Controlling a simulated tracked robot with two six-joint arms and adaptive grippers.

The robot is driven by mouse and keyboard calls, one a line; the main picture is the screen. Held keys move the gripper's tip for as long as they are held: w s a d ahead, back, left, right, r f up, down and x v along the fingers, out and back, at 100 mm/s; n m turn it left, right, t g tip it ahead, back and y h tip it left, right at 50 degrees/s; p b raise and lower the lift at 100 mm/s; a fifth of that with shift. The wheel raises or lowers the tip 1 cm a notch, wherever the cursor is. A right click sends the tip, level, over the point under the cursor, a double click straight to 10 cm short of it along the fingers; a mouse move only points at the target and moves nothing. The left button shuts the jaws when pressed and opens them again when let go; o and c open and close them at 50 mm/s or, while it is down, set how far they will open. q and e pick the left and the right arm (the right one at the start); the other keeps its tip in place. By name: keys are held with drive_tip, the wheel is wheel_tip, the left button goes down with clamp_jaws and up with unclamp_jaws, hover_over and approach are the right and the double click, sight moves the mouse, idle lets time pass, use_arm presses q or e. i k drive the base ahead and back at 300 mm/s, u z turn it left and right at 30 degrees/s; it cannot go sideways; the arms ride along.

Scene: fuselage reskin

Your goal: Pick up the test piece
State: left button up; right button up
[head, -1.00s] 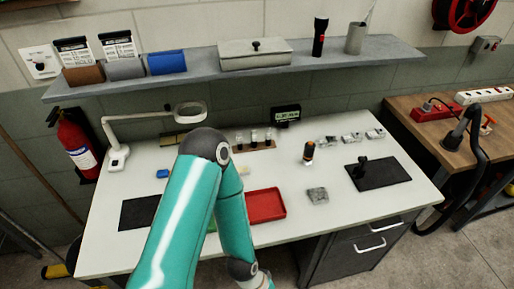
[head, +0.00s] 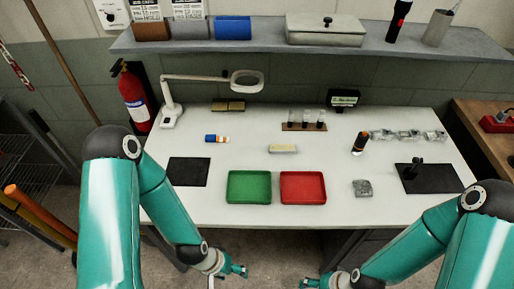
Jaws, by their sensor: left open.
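No object is labelled as the test piece. A likely one is the small grey mottled block (head: 362,187), lying on the white bench (head: 330,215) right of the red tray (head: 303,187). My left gripper (head: 236,270) is open and empty, in front of the bench's front edge and away from the block. My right gripper (head: 309,284) shows only partly at the bottom of the head view, also in front of the bench; its jaws are too small to read.
A green tray (head: 249,187) sits left of the red one. Dark mats (head: 188,171) lie at the left and right (head: 437,181). A pale block (head: 282,149), vial rack (head: 304,126), orange-black cylinder (head: 359,143) and magnifier lamp (head: 172,113) stand behind. The bench front is clear.

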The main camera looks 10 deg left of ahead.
sight(274, 149)
drive_tip(key=z, duration=1.35)
drive_tip(key=i, duration=0.15)
drive_tip(key=u, duration=3.25)
drive_tip(key=k, duration=1.75)
drive_tip(key=z, duration=0.4)
drive_tip(key=i, duration=0.95)
drive_tip(key=z, duration=0.15)
